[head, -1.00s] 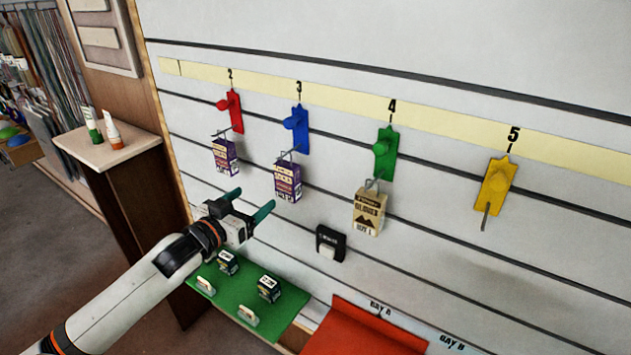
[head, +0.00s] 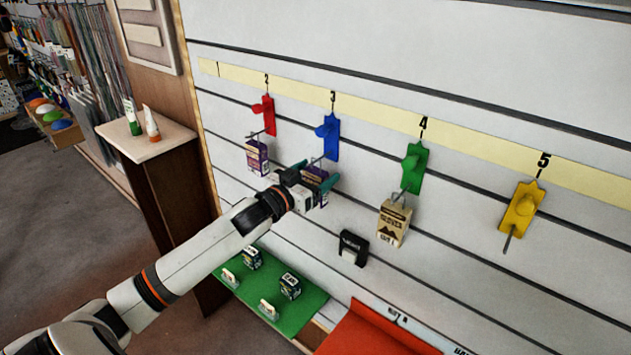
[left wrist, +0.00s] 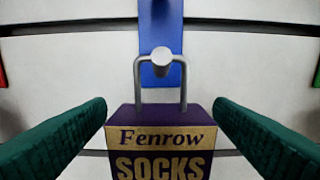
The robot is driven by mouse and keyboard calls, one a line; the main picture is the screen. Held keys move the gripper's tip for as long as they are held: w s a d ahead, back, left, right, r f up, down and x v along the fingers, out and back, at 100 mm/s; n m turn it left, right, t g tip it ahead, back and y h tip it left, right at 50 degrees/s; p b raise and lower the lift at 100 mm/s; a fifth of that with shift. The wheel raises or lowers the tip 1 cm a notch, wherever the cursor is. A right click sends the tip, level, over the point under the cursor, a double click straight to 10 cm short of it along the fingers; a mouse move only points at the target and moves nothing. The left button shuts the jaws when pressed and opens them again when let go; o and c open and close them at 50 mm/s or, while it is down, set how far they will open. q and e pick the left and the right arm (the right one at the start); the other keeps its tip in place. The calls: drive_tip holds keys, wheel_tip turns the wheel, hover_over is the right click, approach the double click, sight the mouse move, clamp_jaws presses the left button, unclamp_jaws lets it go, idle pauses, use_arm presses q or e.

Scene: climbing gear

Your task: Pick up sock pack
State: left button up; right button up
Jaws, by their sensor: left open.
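A purple sock pack (left wrist: 162,142) with a gold label reading "Fenrow SOCKS" hangs by its wire loop from the peg of the blue hook (head: 330,136), number 3. My left gripper (head: 314,178) is open in front of it. In the left wrist view the green fingers of my left gripper (left wrist: 161,138) stand on either side of the pack, with gaps to both. In the head view the gripper hides most of this pack (head: 318,198). Another purple pack (head: 257,158) hangs on the red hook (head: 266,116), number 2. My right gripper is not in view.
A beige glove pack (head: 392,224) hangs on the green hook (head: 414,167). The yellow hook (head: 521,211) is empty. A black holder (head: 352,248) is on the wall below. A green shelf (head: 312,297) holds small boxes; a red tray (head: 375,335) is beside it.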

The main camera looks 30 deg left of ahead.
use_arm(q)
drive_tip(key=w, duration=0.2)
drive_tip(key=shift+w+d, duration=0.15)
drive_tip(key=shift+w, duration=0.15)
drive_tip(key=shift+s, duration=0.15)
drive_tip(key=shift+c, duration=1.2)
drive_tip(key=c, duration=0.8)
drive_tip(key=shift+c, duration=0.2)
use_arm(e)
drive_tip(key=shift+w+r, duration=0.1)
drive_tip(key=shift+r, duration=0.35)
use_arm(q)
drive_tip(key=shift+r, duration=0.45)
drive_tip(key=shift+s+r+b, duration=0.15)
drive_tip(key=shift+b, duration=0.2)
drive_tip(key=s+a+b, duration=0.1)
drive_tip(key=s+b, duration=0.2)
drive_tip(key=s, duration=1.4)
drive_tip(key=shift+s+a, duration=0.25)
drive_tip(key=shift+s, duration=0.05)
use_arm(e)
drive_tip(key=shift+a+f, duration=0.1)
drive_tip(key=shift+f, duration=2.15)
